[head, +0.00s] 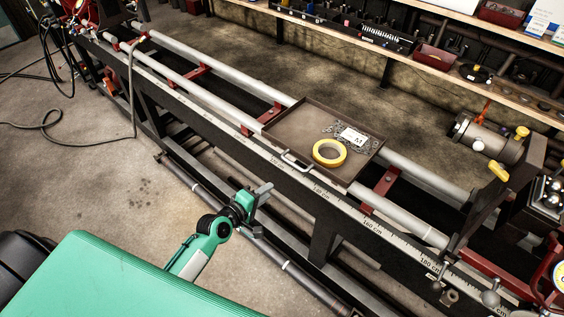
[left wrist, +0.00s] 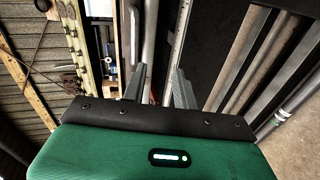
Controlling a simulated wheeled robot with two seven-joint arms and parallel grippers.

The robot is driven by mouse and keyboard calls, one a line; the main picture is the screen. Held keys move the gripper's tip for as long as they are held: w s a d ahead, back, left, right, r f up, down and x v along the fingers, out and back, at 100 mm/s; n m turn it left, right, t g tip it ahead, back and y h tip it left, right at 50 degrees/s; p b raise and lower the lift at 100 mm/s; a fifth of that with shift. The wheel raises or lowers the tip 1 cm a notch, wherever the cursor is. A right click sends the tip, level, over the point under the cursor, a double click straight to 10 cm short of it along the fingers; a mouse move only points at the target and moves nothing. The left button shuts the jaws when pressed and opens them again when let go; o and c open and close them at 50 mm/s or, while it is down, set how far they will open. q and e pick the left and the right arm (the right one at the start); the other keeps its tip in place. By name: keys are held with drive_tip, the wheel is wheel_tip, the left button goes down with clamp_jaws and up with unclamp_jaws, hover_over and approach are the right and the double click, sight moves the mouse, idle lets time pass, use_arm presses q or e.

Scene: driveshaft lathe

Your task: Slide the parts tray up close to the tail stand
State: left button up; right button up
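The parts tray (head: 285,124) is a shallow dark brown tray resting across the two pale rails of the lathe, with a wire handle (head: 296,161) on its near side. It holds a yellow tape roll (head: 329,153), small metal parts and a white label. The tail stand (head: 520,190) is at the right end of the rails, with a clear stretch of rail between it and the tray. My left gripper (head: 262,193) is in front of the bench, below and left of the handle, touching nothing. In the left wrist view its two fingers (left wrist: 158,88) are apart and empty. My right gripper does not show.
A measuring scale (head: 372,226) runs along the bench's front edge. Red brackets (head: 381,187) sit between the rails, one right of the tray. A shelf with tools (head: 350,30) runs along the back. A hose (head: 133,90) hangs at the left.

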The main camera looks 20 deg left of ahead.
sight(294, 165)
use_arm(q)
drive_tip(key=shift+t+h, duration=0.3)
drive_tip(key=w+d, duration=0.1)
drive_tip(key=w, duration=0.3)
drive_tip(key=w+d+p, duration=0.1)
drive_tip(key=w+d, duration=0.1)
drive_tip(key=w, duration=0.2)
drive_tip(key=w+d+r, duration=0.1)
drive_tip(key=w, duration=0.4)
drive_tip(key=shift+d, duration=0.3)
clamp_jaws()
